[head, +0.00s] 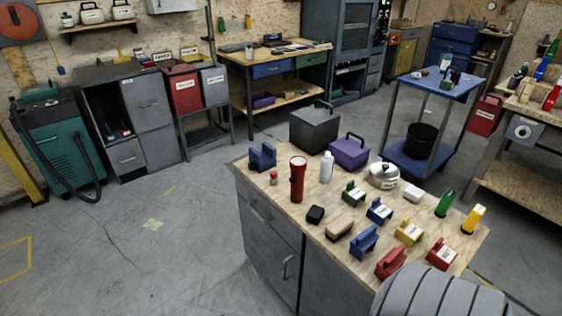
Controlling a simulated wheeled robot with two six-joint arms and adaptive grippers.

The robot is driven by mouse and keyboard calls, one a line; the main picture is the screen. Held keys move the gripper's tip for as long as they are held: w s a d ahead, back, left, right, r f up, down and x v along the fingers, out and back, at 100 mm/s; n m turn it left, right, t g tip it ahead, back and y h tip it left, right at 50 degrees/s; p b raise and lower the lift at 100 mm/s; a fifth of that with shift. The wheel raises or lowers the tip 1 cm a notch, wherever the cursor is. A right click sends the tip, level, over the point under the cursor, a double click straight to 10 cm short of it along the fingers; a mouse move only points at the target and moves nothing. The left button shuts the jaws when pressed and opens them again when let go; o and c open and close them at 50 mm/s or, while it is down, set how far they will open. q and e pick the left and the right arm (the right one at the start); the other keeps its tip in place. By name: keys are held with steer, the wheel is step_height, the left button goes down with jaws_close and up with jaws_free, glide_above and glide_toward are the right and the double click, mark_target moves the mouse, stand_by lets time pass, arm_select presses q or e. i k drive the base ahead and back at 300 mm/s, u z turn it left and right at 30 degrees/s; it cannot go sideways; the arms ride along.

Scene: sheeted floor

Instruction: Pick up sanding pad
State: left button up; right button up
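A wooden-topped workbench (262,196) with grey drawers stands in front of me and holds many small items. A tan block with a dark underside (340,229) lies near the bench's front edge and looks most like the sanding pad. A small black block (315,214) lies just left of it, and I cannot tell for sure which of the two is the pad. Neither of my grippers is in view.
A red flashlight (297,180) stands upright behind the black block. A blue clamp-like item (364,242) and a red one (391,262) lie to the right. A black box (314,129) and purple box (349,152) stand at the back. Floor at left is clear.

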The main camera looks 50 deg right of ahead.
mark_target(315, 214)
steer(key=u, duration=0.05)
steer(key=k, duration=0.65)
steer(key=z, duration=0.85)
steer(key=i, duration=0.5)
steer(key=z, duration=0.05)
